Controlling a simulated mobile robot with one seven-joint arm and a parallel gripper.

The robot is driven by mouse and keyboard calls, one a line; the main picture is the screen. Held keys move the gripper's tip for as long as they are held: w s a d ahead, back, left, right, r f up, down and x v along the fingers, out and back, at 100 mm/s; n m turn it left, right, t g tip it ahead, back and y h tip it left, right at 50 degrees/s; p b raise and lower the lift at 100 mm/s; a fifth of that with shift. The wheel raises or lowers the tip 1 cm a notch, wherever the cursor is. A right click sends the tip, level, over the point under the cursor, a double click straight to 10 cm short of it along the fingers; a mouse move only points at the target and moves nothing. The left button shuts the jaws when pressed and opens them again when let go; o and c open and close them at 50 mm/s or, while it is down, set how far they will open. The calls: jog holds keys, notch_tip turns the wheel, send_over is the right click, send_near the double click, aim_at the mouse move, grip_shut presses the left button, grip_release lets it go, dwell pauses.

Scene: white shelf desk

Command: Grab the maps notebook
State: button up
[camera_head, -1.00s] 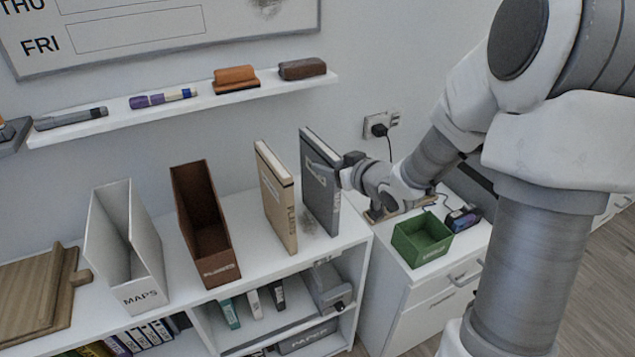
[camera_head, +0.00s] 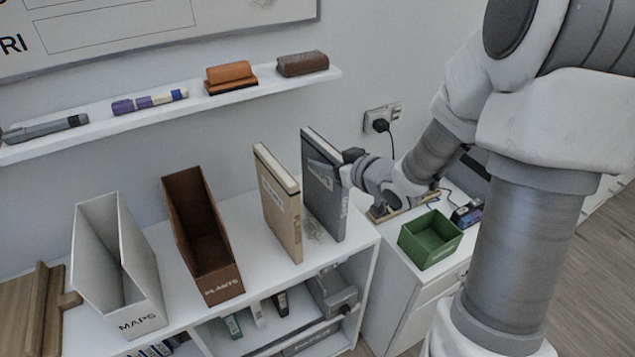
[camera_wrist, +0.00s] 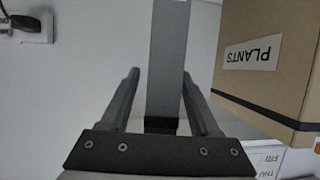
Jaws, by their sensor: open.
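A dark grey notebook (camera_head: 322,190) stands upright on the white shelf top; its spine lettering is too small to read. A tan notebook (camera_head: 279,205) stands left of it and is labelled PLANTS in the wrist view (camera_wrist: 262,60). My gripper (camera_head: 345,165) is at the grey notebook's right side in the head view. In the wrist view my gripper (camera_wrist: 160,76) is open, with the grey notebook's narrow edge (camera_wrist: 166,60) between its fingers. Gaps show on both sides, wider on the left. A white file holder (camera_head: 140,319) marked MAPS stands empty at the left.
A brown holder (camera_head: 222,284) marked PLANTS stands between the white holder and the tan notebook. A green bin (camera_head: 430,240) sits on the lower cabinet at right. A wall ledge (camera_head: 150,115) with markers and erasers runs above. The tan notebook is close beside my gripper.

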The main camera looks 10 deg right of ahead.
jog(key=shift+w+a+f, duration=0.1)
jog(key=shift+w, duration=0.1)
jog(key=shift+s, duration=0.1)
grip_shut()
dwell(1.3)
